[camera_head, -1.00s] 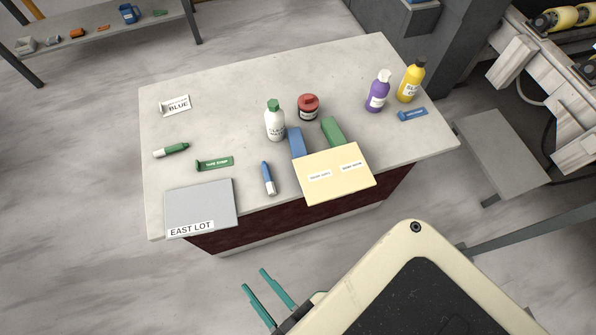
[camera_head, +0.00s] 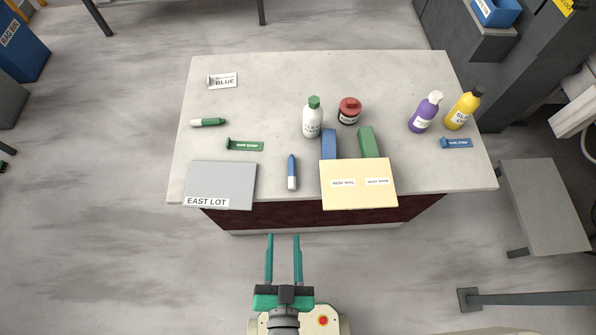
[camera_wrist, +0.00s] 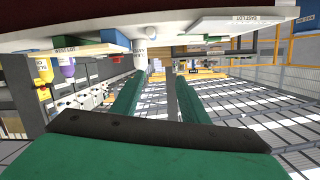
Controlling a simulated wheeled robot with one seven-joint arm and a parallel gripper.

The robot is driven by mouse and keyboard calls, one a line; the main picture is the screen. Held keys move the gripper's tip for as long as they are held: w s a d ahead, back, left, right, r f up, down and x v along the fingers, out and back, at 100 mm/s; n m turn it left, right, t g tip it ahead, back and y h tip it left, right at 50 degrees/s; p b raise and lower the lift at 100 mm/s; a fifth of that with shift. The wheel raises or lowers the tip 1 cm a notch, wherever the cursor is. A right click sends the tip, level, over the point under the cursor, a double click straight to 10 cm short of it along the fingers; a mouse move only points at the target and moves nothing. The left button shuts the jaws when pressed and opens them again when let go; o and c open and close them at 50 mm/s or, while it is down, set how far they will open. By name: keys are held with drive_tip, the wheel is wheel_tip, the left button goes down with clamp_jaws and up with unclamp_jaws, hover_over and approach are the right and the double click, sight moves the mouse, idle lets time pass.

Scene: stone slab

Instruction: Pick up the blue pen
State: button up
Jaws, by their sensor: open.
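The blue pen (camera_head: 292,173) lies on the stone slab (camera_head: 270,85) near its front edge, between the grey EAST LOT board and the cream board. It has a blue upper part and a white lower end, which points toward the front edge. My gripper (camera_head: 283,237) is in front of the slab, below the pen in the head view, with its two teal fingers parallel, apart and empty. The wrist view shows the green fingers (camera_wrist: 155,97) spread, with nothing between them. I cannot make out the pen clearly in the wrist view.
The grey EAST LOT board (camera_head: 221,182) lies left of the pen; the cream board (camera_head: 358,184) lies right, with a blue block (camera_head: 329,144) and green block (camera_head: 369,142) behind it. A white bottle (camera_head: 312,120) stands behind the pen. A green pen (camera_head: 208,122) lies left.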

drive_tip(key=w+a+r+m+t+y, duration=0.1)
drive_tip(key=w+a+r+m+y, duration=0.15)
drive_tip(key=w+a, duration=0.5)
drive_tip(key=w+a+r+m+y, duration=0.1)
drive_tip(key=w+a+r+m, duration=0.2)
drive_tip(key=w, duration=0.8)
drive_tip(key=w+a+r+n+g+y, duration=0.65)
drive_tip(key=w+a+r+y, duration=0.25)
drive_tip(key=w+a+r, duration=0.3)
drive_tip(key=n+g+h, duration=0.1)
drive_tip(key=g+h, duration=0.7)
drive_tip(key=h, duration=0.4)
approach(292, 170)
drive_tip(key=f, duration=0.2)
drive_tip(key=shift+w+f, duration=0.3)
drive_tip(key=shift+w, duration=0.05)
drive_tip(key=shift+w+a+f, duration=0.1)
drive_tip(key=shift+w+f, duration=0.05)
drive_tip(key=shift+f, duration=1.35)
drive_tip(key=shift+w+a+f, duration=0.1)
drive_tip(key=shift+w+f, duration=0.1)
drive_tip(key=shift+f, duration=1.3)
clamp_jaws()
